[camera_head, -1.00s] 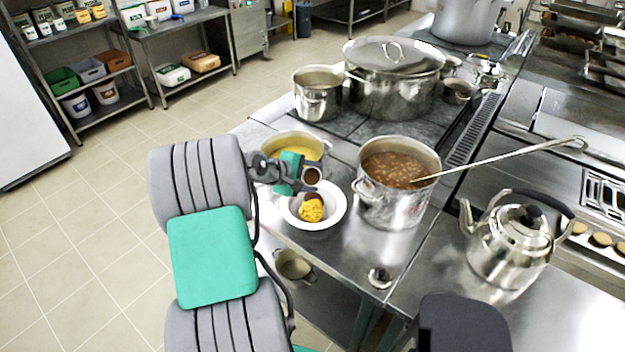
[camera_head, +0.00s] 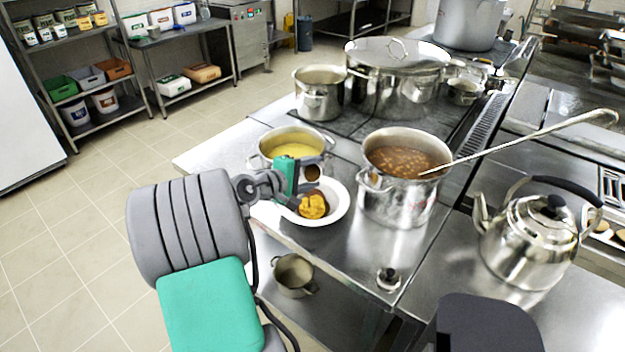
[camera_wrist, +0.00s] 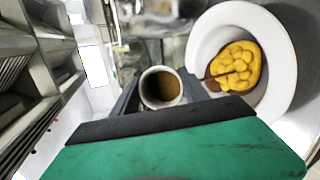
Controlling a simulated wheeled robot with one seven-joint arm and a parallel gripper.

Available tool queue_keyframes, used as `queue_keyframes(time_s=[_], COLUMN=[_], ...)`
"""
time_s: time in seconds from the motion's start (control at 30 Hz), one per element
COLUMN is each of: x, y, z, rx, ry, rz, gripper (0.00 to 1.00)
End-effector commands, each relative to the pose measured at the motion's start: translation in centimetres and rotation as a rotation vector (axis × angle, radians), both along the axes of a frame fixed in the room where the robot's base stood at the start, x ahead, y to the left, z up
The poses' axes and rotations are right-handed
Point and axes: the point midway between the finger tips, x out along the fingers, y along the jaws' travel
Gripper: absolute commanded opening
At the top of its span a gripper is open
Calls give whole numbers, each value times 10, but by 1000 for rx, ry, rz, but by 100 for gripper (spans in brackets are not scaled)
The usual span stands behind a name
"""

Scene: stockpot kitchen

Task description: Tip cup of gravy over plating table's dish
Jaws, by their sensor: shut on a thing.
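My gripper (camera_head: 304,182) is shut on a small metal cup of brown gravy (camera_head: 312,173). In the wrist view the cup (camera_wrist: 161,88) sits between the two fingers, and brown gravy shows inside it. The white dish (camera_head: 335,207) stands on the steel table, holding yellow food with a brown part (camera_head: 313,205). In the wrist view the dish (camera_wrist: 288,50) is just right of the cup, and a thin brown streak runs between the cup's side and the food. The cup is above the dish's far-left part in the head view. Its exact tilt is hard to tell.
A pot of yellow soup (camera_head: 291,146) stands behind the dish. A pot of brown stew (camera_head: 404,160) with a long ladle (camera_head: 520,143) stands close to its right. A kettle (camera_head: 537,235) stands farther right. A small pot (camera_head: 293,275) sits on the shelf below.

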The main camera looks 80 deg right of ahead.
Motion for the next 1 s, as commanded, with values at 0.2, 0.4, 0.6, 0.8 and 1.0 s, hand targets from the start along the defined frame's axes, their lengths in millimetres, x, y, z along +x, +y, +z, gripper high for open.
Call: queue_keyframes(time_s=[0.2,0.4,0.6,0.8,1.0], x=[1,1,1,1,1], y=[2,4,5,7,9], z=[-8,-11,-13,-15,-17], rx=[-77,-143,-208,-268,-331], ry=[4,9,13,17,21], rz=[2,0,1,1,0], gripper=[3,3,3,3,3])
